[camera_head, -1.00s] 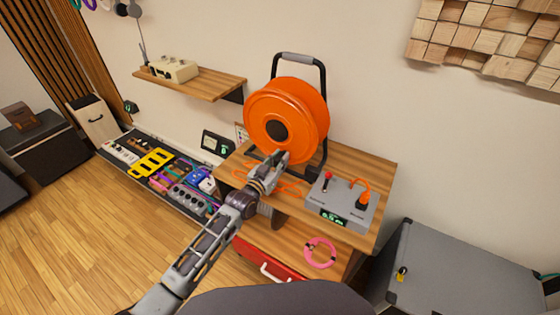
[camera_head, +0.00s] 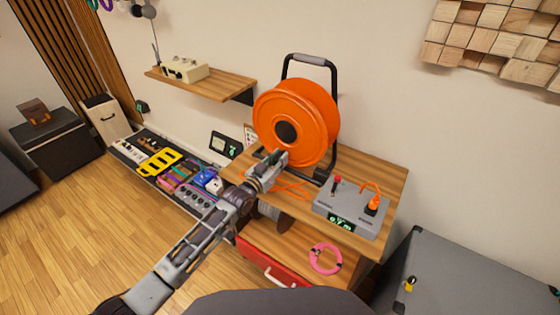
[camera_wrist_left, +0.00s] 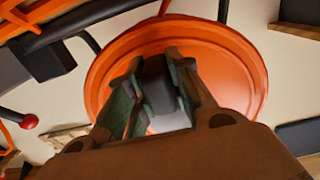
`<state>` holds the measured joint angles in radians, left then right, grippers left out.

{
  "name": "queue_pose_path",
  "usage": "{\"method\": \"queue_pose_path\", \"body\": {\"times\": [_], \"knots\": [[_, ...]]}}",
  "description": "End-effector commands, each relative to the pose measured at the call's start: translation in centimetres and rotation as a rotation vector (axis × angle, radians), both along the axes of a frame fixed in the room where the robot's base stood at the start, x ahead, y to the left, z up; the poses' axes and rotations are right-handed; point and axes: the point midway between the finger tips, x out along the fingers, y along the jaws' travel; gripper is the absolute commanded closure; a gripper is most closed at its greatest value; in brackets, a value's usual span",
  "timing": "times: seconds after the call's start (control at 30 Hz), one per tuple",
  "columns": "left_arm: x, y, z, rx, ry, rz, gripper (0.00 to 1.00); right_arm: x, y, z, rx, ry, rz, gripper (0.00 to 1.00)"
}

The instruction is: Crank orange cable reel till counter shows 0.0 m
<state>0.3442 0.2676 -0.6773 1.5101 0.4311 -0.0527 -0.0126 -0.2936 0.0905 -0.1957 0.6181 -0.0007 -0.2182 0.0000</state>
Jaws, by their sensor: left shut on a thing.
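The orange cable reel (camera_head: 296,105) stands upright in a black frame with a grey-topped handle on the wooden stand. My left gripper (camera_head: 279,160) is at the lower left of the reel's face in the head view. In the left wrist view, its fingers (camera_wrist_left: 158,88) are shut on the black crank handle (camera_wrist_left: 157,80), with the orange reel disc (camera_wrist_left: 232,62) behind. The grey counter box (camera_head: 350,212) stands right of the reel, with a small green display (camera_head: 340,223) whose digits are too small to read surely. My right gripper is out of view.
Orange cable (camera_head: 290,188) lies on the stand (camera_head: 385,170) below the reel. A pink ring (camera_head: 325,259) lies at the stand's lower front. A pedalboard (camera_head: 185,180) is on the left and a grey case (camera_head: 450,275) on the right.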

Motion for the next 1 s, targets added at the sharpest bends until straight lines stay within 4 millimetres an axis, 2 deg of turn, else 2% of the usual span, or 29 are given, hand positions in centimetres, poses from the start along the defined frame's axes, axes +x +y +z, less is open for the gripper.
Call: {"method": "queue_pose_path", "body": {"times": [0.3,0.77,1.0], "knots": [[1.6,2.0,0.7,-0.002,-0.007,0.000,1.00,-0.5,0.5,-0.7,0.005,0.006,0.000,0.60],[1.8,2.3,0.8,-0.002,-0.005,0.000,1.00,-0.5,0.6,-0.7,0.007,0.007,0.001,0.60],[2.6,3.4,1.6,0.000,-0.006,0.001,1.00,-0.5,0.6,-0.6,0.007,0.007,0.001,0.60]]}}
